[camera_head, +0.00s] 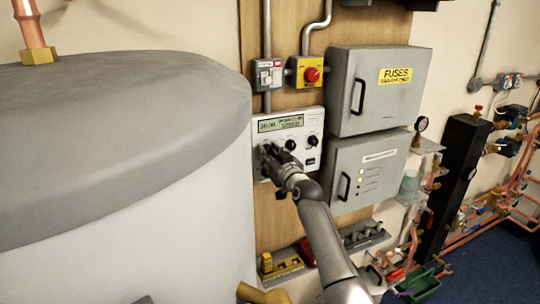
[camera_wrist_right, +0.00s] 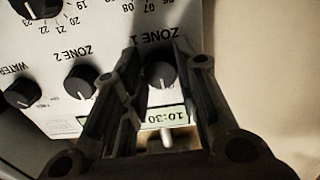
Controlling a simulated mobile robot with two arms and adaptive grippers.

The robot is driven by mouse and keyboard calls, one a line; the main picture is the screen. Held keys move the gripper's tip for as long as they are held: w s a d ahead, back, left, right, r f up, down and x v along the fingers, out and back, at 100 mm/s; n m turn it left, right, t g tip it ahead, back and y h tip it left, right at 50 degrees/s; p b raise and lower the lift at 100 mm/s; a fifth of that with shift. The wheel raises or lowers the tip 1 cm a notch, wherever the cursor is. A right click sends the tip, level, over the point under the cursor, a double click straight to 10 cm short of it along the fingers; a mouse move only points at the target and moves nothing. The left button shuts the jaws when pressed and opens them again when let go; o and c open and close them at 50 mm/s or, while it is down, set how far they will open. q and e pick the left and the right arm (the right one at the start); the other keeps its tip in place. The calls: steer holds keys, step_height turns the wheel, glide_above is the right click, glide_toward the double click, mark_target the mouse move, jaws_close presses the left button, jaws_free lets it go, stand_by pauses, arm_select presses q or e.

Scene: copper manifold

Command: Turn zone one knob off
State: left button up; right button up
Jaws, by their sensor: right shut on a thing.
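The white heating controller (camera_head: 314,125) is on the wooden board, with a lit green display (camera_head: 281,123) and several black knobs. My right gripper (camera_head: 268,152) reaches its lower left part and hides some of its face. In the right wrist view the panel appears upside down. There the black zone one knob (camera_wrist_right: 161,75), under the label "ZONE 1", sits between the fingers of my right gripper (camera_wrist_right: 157,62), which is shut on it. The zone two knob (camera_wrist_right: 81,82) and the water knob (camera_wrist_right: 24,92) are beside it, free of the fingers. My left gripper is not in view.
A large grey-topped tank (camera_head: 110,150) stands close on the left. A grey fuse box (camera_head: 380,90) and a second grey box (camera_head: 367,170) are right of the controller. A red emergency button (camera_head: 311,74) is above it. Copper pipes (camera_head: 510,190) fill the far right.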

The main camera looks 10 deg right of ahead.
steer(key=shift+f+n+b, duration=0.1)
steer(key=shift+n+b, duration=0.75)
steer(key=shift+n, duration=0.35)
steer(key=shift+d+n+b, duration=0.1)
steer(key=shift+n+b, duration=0.3)
steer(key=shift+n, duration=0.5)
steer(key=shift+n+b, duration=0.35)
steer(key=shift+n, duration=1.85)
steer(key=o, duration=1)
steer(key=shift+o, duration=0.2)
steer(key=shift+s, duration=0.1)
